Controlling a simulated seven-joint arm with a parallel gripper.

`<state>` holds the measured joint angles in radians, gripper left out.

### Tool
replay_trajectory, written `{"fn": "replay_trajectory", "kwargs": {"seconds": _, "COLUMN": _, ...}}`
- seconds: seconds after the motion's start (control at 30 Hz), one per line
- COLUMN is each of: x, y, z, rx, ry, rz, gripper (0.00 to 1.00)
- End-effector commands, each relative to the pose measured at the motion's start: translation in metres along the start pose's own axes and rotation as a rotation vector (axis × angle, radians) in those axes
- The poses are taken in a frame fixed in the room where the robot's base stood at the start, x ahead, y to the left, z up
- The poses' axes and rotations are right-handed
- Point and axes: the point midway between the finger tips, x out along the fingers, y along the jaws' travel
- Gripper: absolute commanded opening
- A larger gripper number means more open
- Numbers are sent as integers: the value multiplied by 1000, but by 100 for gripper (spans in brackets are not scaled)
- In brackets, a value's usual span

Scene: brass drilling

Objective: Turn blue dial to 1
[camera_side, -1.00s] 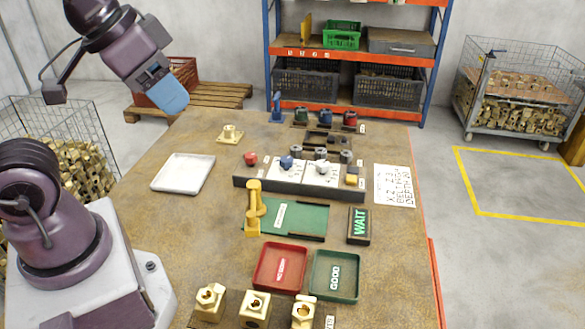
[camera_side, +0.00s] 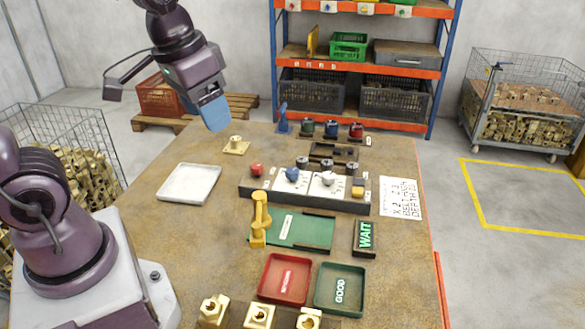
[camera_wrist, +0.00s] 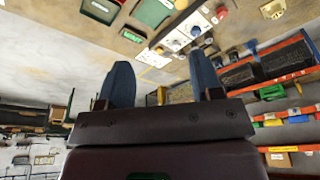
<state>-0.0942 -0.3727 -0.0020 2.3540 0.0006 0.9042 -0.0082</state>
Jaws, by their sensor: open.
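The blue dial (camera_side: 292,174) sits on a white plate of the control panel (camera_side: 300,199), between a red knob (camera_side: 256,169) on its left and a white dial (camera_side: 327,179) on its right. Its pointer setting is too small to read. In the wrist view the blue dial (camera_wrist: 196,31) shows near the top, beyond the fingers. My gripper (camera_side: 216,112) hangs in the air at the table's far left, well away from the dial. In the wrist view its two blue fingers (camera_wrist: 166,88) stand apart with nothing between them.
A brass part (camera_side: 236,146) on a base and a white tray (camera_side: 189,183) lie left of the panel. Small black knobs stand behind the dials. A yellow clamp (camera_side: 260,215), green mat, WAIT sign (camera_side: 364,236) and red and green trays are in front. Open table lies between tray and panel.

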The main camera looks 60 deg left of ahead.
Motion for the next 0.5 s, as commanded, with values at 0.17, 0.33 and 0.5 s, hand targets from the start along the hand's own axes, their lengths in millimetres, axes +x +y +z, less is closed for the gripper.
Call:
{"fn": "replay_trajectory", "kwargs": {"seconds": 0.17, "x": 38, "y": -18, "z": -50, "rx": -111, "ry": -127, "rz": -17, "gripper": 60}}
{"fn": "replay_trajectory", "kwargs": {"seconds": 0.33, "x": 87, "y": -41, "z": -95, "rx": -240, "ry": -218, "rz": -33, "gripper": 60}}
{"fn": "replay_trajectory", "kwargs": {"seconds": 0.5, "x": 147, "y": -66, "z": -133, "rx": -388, "ry": -289, "rz": -53, "gripper": 60}}
